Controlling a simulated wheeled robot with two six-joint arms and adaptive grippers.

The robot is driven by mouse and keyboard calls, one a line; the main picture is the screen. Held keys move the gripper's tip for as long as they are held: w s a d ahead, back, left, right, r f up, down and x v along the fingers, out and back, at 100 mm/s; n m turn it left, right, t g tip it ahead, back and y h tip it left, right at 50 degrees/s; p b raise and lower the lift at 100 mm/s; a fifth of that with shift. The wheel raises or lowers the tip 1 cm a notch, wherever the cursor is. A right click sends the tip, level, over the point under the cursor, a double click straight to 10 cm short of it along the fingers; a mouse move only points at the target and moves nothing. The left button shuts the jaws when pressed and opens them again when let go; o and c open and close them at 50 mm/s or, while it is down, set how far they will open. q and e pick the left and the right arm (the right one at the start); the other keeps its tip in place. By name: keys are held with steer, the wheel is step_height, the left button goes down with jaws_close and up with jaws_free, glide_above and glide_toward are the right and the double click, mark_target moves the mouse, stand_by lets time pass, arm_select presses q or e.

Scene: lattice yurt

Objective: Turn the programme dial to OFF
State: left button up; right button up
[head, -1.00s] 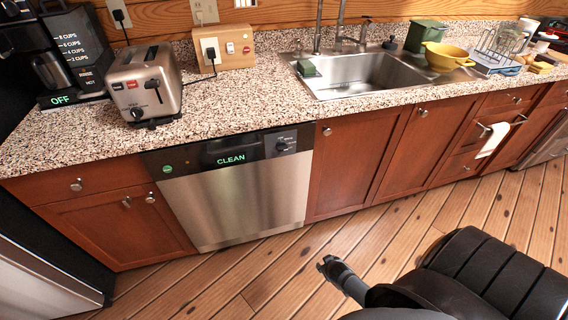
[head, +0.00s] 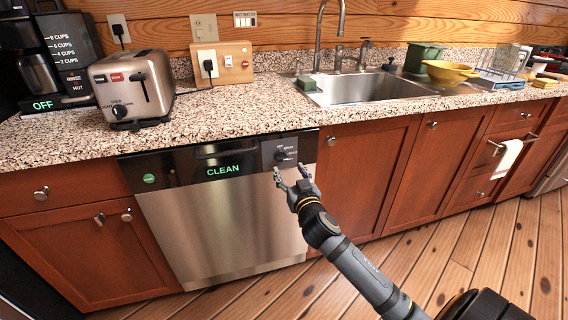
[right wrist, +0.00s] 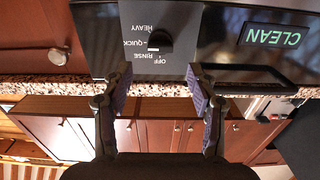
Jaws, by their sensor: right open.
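The dishwasher (head: 222,215) has a steel door and a black control strip with a lit green CLEAN sign. The programme dial (head: 281,157) is a small black knob at the strip's right end. In the right wrist view, upside down, the dial (right wrist: 159,41) has the labels HEAVY, QUICK, RINSE and OFF around it; I cannot tell which its pointer marks. My right gripper (head: 290,172) is open and empty just in front of and below the dial. In the wrist view its fingers (right wrist: 158,76) are spread to either side, apart from the knob. My left gripper is out of view.
A dark door handle (right wrist: 245,78) lies beside the dial panel. A speckled counter (head: 240,107) overhangs above, with a toaster (head: 133,85) and a sink (head: 365,88). Wooden cabinets (head: 365,165) stand to the right. The floor in front is clear.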

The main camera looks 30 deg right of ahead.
mark_target(282, 158)
steer(key=x, duration=0.6)
steer(key=shift+w, duration=0.1)
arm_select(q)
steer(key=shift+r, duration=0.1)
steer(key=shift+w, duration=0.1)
arm_select(e)
steer(key=c, duration=1.1)
